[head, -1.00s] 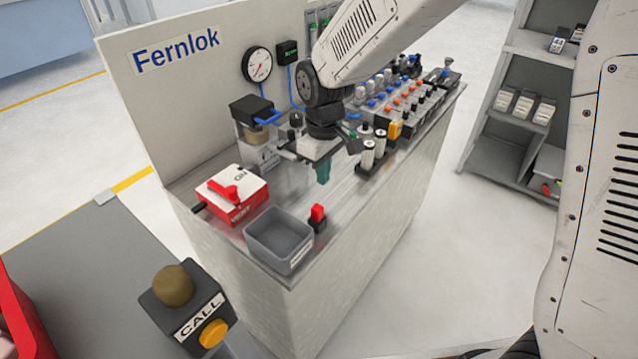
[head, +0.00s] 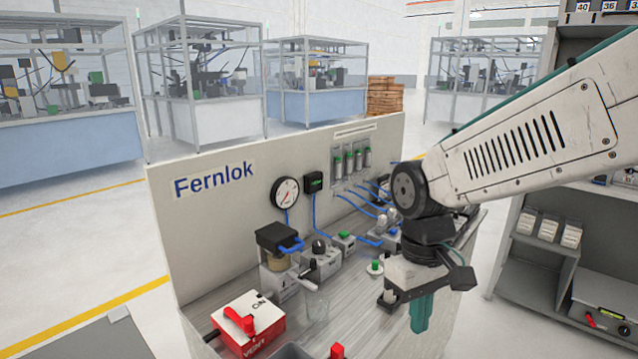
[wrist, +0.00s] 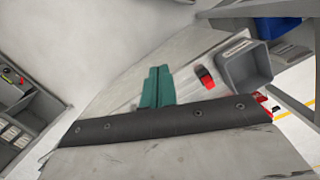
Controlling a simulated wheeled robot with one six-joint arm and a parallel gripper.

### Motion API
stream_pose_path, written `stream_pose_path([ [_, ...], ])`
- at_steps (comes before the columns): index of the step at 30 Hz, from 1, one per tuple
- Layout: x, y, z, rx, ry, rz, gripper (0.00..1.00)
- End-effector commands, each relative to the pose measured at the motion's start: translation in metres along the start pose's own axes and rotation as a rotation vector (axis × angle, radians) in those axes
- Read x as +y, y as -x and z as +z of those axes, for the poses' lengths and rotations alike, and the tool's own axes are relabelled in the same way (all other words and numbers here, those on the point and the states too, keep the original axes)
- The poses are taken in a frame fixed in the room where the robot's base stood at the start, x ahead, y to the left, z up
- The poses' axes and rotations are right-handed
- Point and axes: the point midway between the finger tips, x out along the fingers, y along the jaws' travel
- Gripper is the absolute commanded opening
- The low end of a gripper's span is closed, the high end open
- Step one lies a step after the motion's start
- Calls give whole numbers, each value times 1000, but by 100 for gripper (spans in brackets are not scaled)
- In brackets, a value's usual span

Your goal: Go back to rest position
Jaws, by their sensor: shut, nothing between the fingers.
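My gripper (head: 421,314) hangs from my white arm at the right of the head view, above the right part of the Fernlok bench (head: 375,335). Its teal fingers are together with nothing between them, and they point down. In the wrist view the teal fingers (wrist: 157,87) are also closed together, with the bench top beyond them. My arm hides part of the bench's back right.
A red and white valve box (head: 252,322), a red push button (head: 337,351), a gauge (head: 286,194) and blue-hosed fittings are on the bench. A grey bin (wrist: 246,68) shows in the wrist view. A shelf (head: 525,262) stands right.

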Motion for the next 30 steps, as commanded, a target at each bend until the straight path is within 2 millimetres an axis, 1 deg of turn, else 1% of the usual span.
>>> stream_pose_path([
  [1, 7, 7, 23, 15, -51, -2, 0],
  [6, 22, 18, 91, 56, -209, -9, 0],
  [9, 27, 21, 126, 92, -289, -9, 0],
  [13, 31, 22, 157, 152, -365, -5, 0],
  [15, 33, 25, 167, 186, -392, 1, 0],
  [18, 36, 29, 174, 226, -421, 8, 0],
  [21, 38, 34, 177, 248, -438, 13, 0],
  [30, 39, 34, 177, 247, -442, 13, 0],
])
